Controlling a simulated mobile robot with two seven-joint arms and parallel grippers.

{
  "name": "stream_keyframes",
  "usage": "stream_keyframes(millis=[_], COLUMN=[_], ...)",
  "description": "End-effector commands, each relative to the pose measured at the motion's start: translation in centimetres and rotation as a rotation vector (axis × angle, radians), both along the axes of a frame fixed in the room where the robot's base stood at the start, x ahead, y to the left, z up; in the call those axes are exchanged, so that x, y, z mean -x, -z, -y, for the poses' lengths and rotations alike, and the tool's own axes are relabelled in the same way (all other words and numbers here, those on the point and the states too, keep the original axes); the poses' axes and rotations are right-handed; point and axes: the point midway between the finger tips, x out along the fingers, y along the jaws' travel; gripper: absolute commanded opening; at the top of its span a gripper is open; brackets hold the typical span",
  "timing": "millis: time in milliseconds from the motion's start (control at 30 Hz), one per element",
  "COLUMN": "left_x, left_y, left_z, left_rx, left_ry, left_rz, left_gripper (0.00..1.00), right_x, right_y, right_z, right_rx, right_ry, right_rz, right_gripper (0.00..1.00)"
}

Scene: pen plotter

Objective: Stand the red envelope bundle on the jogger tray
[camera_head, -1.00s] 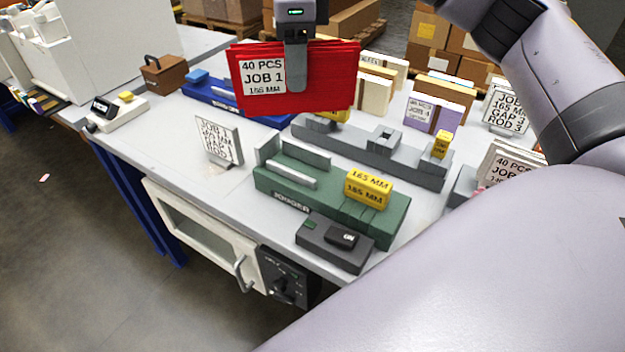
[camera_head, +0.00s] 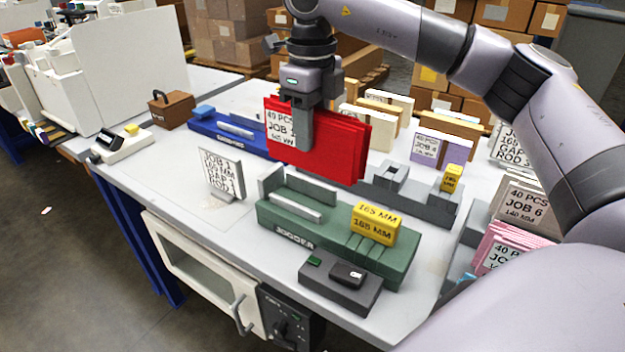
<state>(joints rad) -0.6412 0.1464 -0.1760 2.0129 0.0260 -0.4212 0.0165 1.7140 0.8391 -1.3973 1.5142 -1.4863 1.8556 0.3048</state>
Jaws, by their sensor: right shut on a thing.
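My right gripper (camera_head: 303,130) is shut on the red envelope bundle (camera_head: 340,148), gripping it from above. The bundle is upright, turned at an angle, with a white label reading 40 PCS JOB 1 partly covered by a finger. It appears above and behind the green jogger tray (camera_head: 290,226), apart from it. The jogger has a grey upright wall at its left end, a light bar along it, and a yellow block (camera_head: 375,224) marked 165 MM on its right part. My left gripper is not in view.
A grey switch box (camera_head: 340,282) stands in front of the jogger. A job sign (camera_head: 221,174) stands to its left. A blue device (camera_head: 230,130) and a grey fixture (camera_head: 420,200) are behind. Purple (camera_head: 440,148) and pink (camera_head: 500,248) bundles stand to the right.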

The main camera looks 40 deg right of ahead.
Motion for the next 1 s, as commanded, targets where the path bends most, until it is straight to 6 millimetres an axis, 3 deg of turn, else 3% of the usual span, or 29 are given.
stream_keyframes(millis=[100, 333, 600, 1000], left_x=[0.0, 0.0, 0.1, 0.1], left_y=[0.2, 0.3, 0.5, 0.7], left_z=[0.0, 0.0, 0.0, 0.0], left_rx=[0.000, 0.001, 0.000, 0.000], left_ry=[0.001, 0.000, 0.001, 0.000], left_rz=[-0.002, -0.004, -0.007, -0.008], left_gripper=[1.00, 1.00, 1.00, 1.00], right_x=[0.0, 0.0, 0.0, 0.0], right_y=[2.4, 4.4, 8.8, 9.5], right_z=[0.0, 0.0, 0.0, 0.0], right_rx=[0.000, 0.000, 0.000, -0.001], right_ry=[0.001, 0.000, 0.001, 0.000], right_rz=[-0.001, 0.000, 0.001, 0.002], right_gripper=[0.02, 0.02, 0.02, 0.02])
